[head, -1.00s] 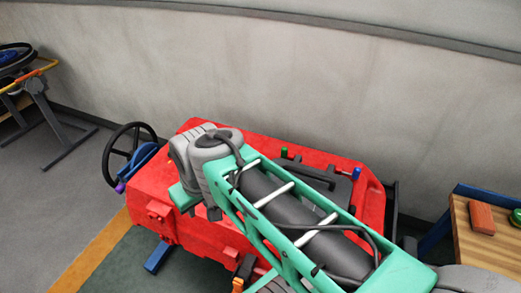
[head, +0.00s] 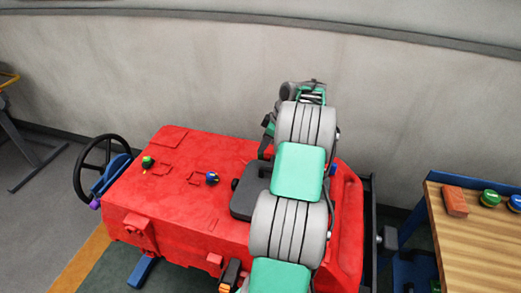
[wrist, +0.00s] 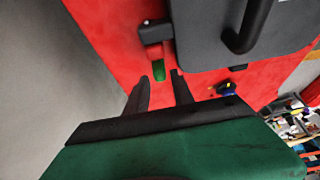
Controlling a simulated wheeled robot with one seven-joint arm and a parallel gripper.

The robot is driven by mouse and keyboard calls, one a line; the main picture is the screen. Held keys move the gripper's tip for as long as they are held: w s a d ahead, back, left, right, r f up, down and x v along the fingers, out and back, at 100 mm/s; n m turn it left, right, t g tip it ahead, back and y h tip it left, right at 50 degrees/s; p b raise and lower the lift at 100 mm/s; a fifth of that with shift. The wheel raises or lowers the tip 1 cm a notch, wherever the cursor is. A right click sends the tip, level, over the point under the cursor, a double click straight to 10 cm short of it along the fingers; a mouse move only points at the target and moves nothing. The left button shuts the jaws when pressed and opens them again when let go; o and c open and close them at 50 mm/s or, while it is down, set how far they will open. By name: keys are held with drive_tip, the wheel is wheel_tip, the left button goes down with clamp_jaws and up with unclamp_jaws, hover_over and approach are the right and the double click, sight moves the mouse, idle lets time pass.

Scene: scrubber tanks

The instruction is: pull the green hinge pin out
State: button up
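The green hinge pin (wrist: 158,70) shows in the wrist view, sticking out of the end of a dark hinge bracket (wrist: 155,33) beside the grey lid (wrist: 215,45). My gripper (wrist: 160,76) is open, with its two dark fingers apart. The pin's end appears between and just beyond the fingertips; I cannot tell whether they touch it. In the head view the lid (head: 246,197) on the red tank (head: 200,220) is partly covered by my arm. The pin is hidden there.
A green-topped knob (head: 147,162) and a blue knob (head: 212,178) stand on the tank top. A blue pin (head: 333,168) is right of my arm. A steering wheel (head: 84,170) is at left, a wooden table (head: 470,245) at right. A wall is close behind.

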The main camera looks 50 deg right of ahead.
drive_tip(key=x, duration=0.3)
drive_tip(key=shift+w+f, duration=0.1)
drive_tip(key=shift+c, duration=0.2)
clamp_jaws()
idle(1.1)
